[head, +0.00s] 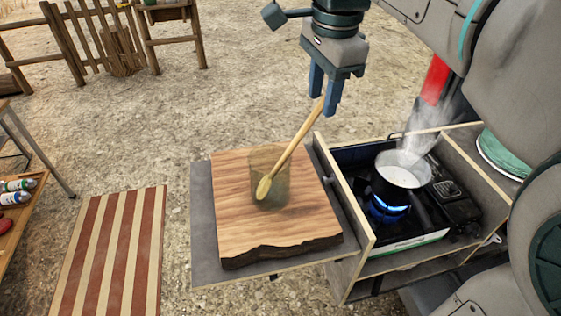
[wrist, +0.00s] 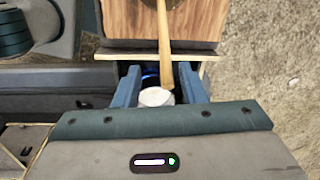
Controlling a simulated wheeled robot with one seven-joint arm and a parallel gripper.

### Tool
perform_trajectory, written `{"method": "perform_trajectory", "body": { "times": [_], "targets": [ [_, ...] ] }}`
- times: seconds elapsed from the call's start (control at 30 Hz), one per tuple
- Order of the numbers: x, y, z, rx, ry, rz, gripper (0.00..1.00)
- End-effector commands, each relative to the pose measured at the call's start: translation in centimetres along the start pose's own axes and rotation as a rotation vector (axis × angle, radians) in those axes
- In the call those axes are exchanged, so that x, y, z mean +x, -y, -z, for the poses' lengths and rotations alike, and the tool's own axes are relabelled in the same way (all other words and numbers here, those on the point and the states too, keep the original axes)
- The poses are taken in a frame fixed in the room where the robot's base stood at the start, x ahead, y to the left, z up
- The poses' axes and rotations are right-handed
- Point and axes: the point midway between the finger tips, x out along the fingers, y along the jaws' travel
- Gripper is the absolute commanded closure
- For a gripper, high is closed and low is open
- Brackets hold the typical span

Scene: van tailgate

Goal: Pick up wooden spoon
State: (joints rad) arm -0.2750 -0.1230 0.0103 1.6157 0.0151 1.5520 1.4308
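The wooden spoon (head: 291,152) leans in a see-through glass (head: 283,190), its bowl down inside and its handle slanting up to the right. The glass stands on a thick wooden board (head: 232,222). My gripper (head: 324,103) points down above the board's right side, at the upper end of the handle. In the wrist view the spoon handle (wrist: 164,42) runs up between the two fingers of my gripper (wrist: 159,72), with a gap on both sides. The fingers are apart. The spoon's bowl is hidden in the wrist view.
A steaming pot (head: 403,176) sits on a lit stove (head: 376,222) in a wooden drawer unit right of the board. A striped mat or tabletop (head: 112,250) lies at left. Wooden fencing (head: 110,45) stands behind. Open gravel lies beyond the board.

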Motion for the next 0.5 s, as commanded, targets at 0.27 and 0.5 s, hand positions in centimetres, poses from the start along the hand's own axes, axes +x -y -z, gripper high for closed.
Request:
{"method": "perform_trajectory", "body": {
  "times": [0.27,0.5],
  "targets": [
    [3.9,0.6,-0.3,0.0,0.0,-0.003,0.63],
    [5.0,0.7,-0.2,0.001,0.0,0.0,0.63]
  ]
}}
